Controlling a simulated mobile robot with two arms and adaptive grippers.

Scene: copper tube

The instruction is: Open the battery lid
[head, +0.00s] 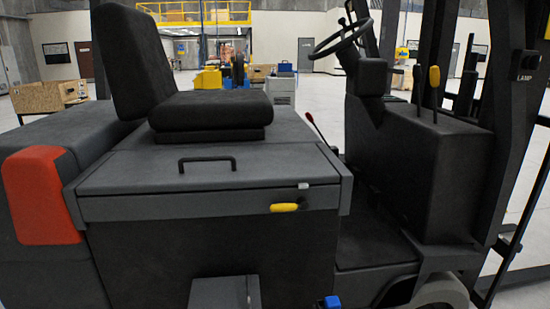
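The battery lid (130,183) is the grey top panel on the side of a forklift, under the seat. It looks shut, lying flat on the dark battery compartment (190,245). A black bar handle (207,160) stands on its top near the front edge. A yellow latch handle (284,207) lies roughly level on the lid's front face, toward the right. A small pale piece (304,186) sits on the edge above it. Neither of my grippers shows clearly in the head view.
The black seat (205,106) rests on the lid. A steering wheel (342,36), levers (434,77) and the mast stand at right. A red corner piece (40,195) is at left. A grey box-like part (225,292) and a blue piece (331,301) show at the bottom edge.

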